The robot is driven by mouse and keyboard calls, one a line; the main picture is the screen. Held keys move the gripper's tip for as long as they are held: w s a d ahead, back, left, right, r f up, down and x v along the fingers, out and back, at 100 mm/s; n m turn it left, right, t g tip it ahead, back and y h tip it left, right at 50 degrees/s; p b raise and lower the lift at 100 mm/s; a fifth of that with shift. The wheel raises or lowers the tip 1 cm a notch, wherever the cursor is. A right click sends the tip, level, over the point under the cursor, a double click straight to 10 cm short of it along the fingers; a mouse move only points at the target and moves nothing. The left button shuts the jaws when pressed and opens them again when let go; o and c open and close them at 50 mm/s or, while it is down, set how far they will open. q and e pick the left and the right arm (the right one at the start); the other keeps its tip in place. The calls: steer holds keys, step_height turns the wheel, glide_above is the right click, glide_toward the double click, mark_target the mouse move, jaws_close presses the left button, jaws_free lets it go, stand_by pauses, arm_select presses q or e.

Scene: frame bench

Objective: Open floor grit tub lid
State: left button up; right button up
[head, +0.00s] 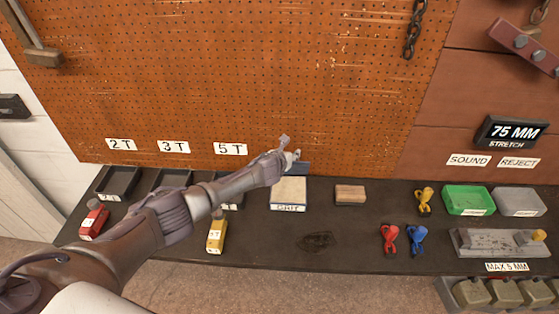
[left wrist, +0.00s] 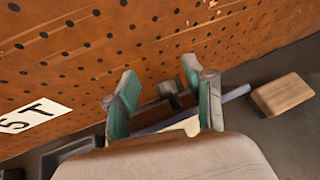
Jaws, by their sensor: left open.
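The grit tub (head: 288,190) stands on the dark bench against the pegboard, with a GRIT label on its front. Its top shows a pale cream surface. A blue-grey strip (head: 301,168), which looks like the lid's edge, shows behind that surface; my gripper partly hides it, so I cannot tell the lid's angle. My left gripper (head: 290,150) is over the tub's back edge. In the left wrist view its open fingers (left wrist: 164,95) stand on either side of a small dark block (left wrist: 172,92) by the blue-grey strip (left wrist: 236,93). I cannot see contact.
A wooden block (head: 350,194) lies right of the tub. Black trays (head: 118,181) and red and yellow tagged items (head: 216,234) are to the left. Coloured clips (head: 389,237), a green tray (head: 468,200) and a grey tray (head: 519,202) are at right. The pegboard (head: 250,80) rises close behind.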

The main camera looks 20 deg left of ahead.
arm_select(q)
steer(key=v, duration=0.9)
steer(key=shift+s, duration=0.35)
